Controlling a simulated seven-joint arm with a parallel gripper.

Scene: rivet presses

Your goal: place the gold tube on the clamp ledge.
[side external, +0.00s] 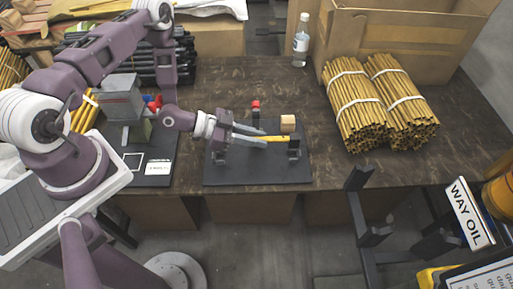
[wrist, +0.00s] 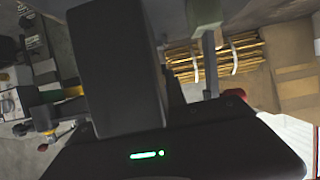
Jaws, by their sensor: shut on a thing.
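The gold tube (side external: 277,139) is in the side external view, above the right part of a dark base plate (side external: 250,176). My gripper (side external: 262,138) reaches in from the left, low over this plate. Its two grey fingers are shut on the tube, whose free part sticks out to the right. The tube looks about level, and its right end is at a dark clamp post (side external: 294,152). I cannot tell whether it touches the post or rests on a ledge. In the wrist view one grey finger (wrist: 209,62) shows, and the tube cannot be made out.
A red-topped part (side external: 255,104) and a tan block (side external: 287,122) stand at the plate's back. A grey press (side external: 121,96) is to the left. Tied bundles of gold tubes (side external: 355,110), a bottle (side external: 301,42) and a cardboard box (side external: 400,40) are right and behind. Table between is clear.

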